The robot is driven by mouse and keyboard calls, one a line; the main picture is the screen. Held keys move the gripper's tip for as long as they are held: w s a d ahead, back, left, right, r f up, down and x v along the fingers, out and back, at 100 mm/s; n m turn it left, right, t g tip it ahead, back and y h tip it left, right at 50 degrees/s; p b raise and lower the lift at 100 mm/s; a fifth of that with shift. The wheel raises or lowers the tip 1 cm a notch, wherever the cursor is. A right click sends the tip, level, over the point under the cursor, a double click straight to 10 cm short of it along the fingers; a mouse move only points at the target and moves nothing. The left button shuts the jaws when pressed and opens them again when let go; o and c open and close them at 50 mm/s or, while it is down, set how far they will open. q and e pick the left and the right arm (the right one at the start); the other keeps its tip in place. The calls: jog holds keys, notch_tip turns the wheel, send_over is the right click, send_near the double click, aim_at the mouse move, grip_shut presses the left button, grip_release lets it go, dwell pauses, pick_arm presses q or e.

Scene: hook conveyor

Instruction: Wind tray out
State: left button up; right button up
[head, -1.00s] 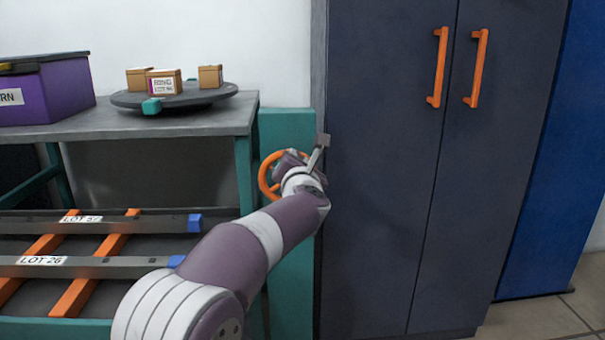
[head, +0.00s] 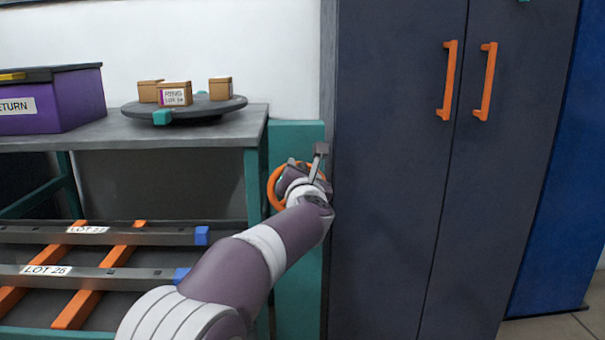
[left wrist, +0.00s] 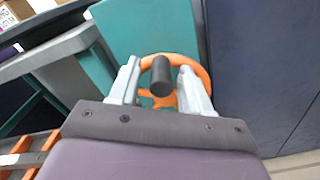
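An orange handwheel (head: 276,186) is on a teal post (head: 297,135) between the workbench and the dark cabinet. My left gripper (head: 306,165) is at this wheel and hides much of it in the head view. In the left wrist view the orange wheel (left wrist: 205,75) shows behind the fingers, with a black crank knob (left wrist: 161,76) pointing toward the camera. The two fingers of my left gripper (left wrist: 158,68) stand apart on either side of the knob, with a gap showing on both sides. My right gripper is in neither view. I cannot tell which part is the tray.
Dark bars labelled LOT (head: 110,276) with blue ends lie across orange rails (head: 90,292) at the lower left. The grey bench (head: 100,130) carries a purple bin (head: 60,108) and a round turntable (head: 225,105) with small boxes. A cabinet (head: 390,180) with orange handles stands close right.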

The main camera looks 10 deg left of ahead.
pick_arm(q)
jog(key=p+v, duration=0.1)
jog(key=v, duration=1.1)
jog(key=shift+s+p, duration=0.35)
jog(key=shift+d, duration=0.15)
